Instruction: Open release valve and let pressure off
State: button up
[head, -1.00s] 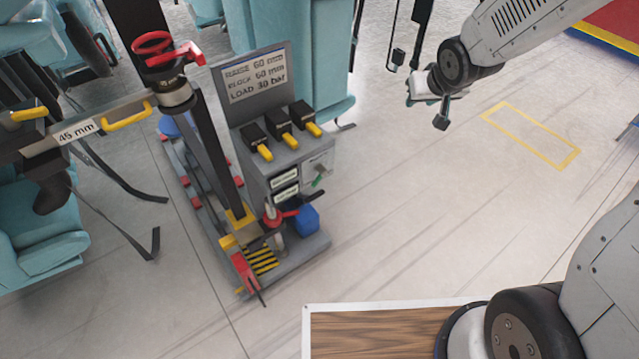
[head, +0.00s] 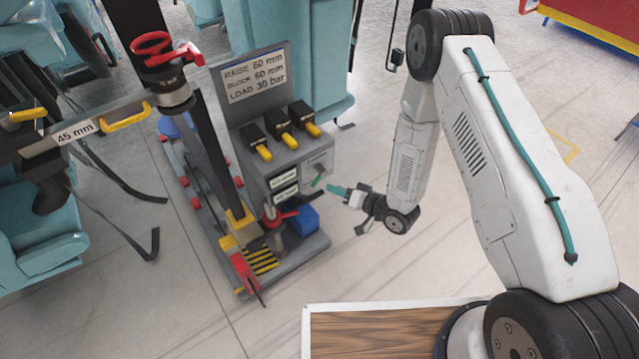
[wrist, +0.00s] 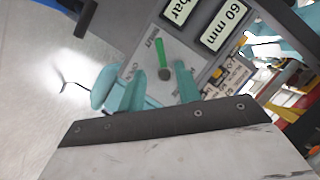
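The release valve shows as a green lever (head: 317,182) on a light plate on the front of the grey pump console (head: 252,180). In the wrist view the green lever (wrist: 159,52) stands on a dark round pivot, on a plate with small lettering I cannot read for sure. My gripper (head: 337,189) is just right of the lever in the head view, pointing at it. In the wrist view its teal fingers (wrist: 157,84) are spread apart, with the lever's pivot in the gap beyond their tips. Nothing is between the fingers; I see no contact with the lever.
Two readouts (wrist: 222,25) sit beside the valve plate; one reads 60 mm. Yellow-tipped levers (head: 284,130) top the console, below a sign (head: 256,78) reading 60 mm, 60 mm, 30 bar.

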aim_at(317, 183)
jog(key=x, duration=0.7)
jog(key=shift+w+a+f, duration=0.1)
jog(key=shift+a+f, duration=0.1)
jog(key=shift+a, duration=0.1)
grip_shut()
